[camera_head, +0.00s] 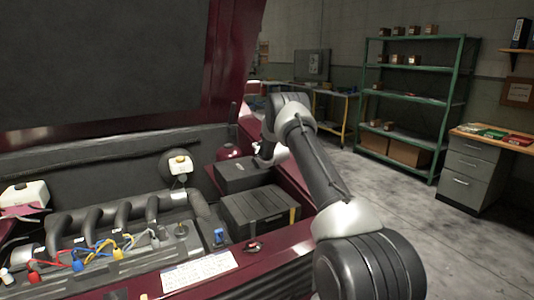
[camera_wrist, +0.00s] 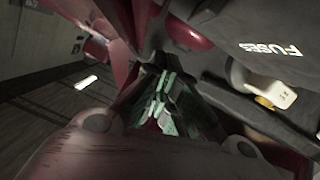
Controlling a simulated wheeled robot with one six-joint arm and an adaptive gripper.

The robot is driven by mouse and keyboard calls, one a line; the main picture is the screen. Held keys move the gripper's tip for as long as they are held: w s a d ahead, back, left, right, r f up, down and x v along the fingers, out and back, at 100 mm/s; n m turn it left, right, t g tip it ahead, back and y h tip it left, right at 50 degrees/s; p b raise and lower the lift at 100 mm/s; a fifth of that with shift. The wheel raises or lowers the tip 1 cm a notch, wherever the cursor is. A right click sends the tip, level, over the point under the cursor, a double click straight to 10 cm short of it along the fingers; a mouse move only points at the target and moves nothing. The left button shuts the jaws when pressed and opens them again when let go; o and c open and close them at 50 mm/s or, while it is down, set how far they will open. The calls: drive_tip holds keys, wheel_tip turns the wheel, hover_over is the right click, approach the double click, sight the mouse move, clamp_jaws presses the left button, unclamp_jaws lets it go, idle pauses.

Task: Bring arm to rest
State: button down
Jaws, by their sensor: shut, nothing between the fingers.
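My arm reaches from the lower right of the head view over the right edge of the open engine bay (camera_head: 100,215). Its far end bends down, and my gripper (camera_head: 266,155) is small and partly hidden there, close above the black fuse box (camera_head: 243,175). In the wrist view the box lid with the word FUSES (camera_wrist: 270,48) is at the upper right. My gripper (camera_wrist: 162,102) shows dimly at the middle of that view, shut with nothing held. Whether it touches the box or the car body cannot be told.
The dark red raised hood (camera_head: 235,60) stands behind the bay. A black battery (camera_head: 260,212) sits in front of the fuse box. A green shelf (camera_head: 415,95) and drawer cabinet (camera_head: 472,175) stand right, beyond clear floor (camera_head: 420,220).

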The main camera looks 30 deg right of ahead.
drive_tip(key=d+v, duration=0.1)
drive_tip(key=v, duration=0.9)
drive_tip(key=s+a+r+g, duration=0.1)
drive_tip(key=s+a+r, duration=0.1)
drive_tip(key=s+r, duration=0.3)
drive_tip(key=s+a+r+g, duration=0.2)
drive_tip(key=a+r, duration=0.1)
drive_tip(key=r, duration=0.5)
drive_tip(key=s+a+r+m+g, duration=0.1)
drive_tip(key=s+a+r, duration=0.15)
drive_tip(key=s, duration=0.45)
drive_tip(key=s+a+r+m+g, duration=0.1)
drive_tip(key=s+a+r, duration=0.1)
drive_tip(key=s+r, duration=0.35)
drive_tip(key=s+a+f+g, duration=0.1)
drive_tip(key=s+a+g, duration=0.1)
drive_tip(key=s, duration=1.1)
drive_tip(key=s+a+f+g, duration=0.1)
drive_tip(key=s+a, duration=0.3)
drive_tip(key=s, duration=0.9)
drive_tip(key=s+a+f+g, duration=0.1)
drive_tip(key=s+a+g, duration=0.2)
drive_tip(key=s, duration=1)
drive_tip(key=shift+y, duration=0.4)
drive_tip(key=shift+a, duration=0.15)
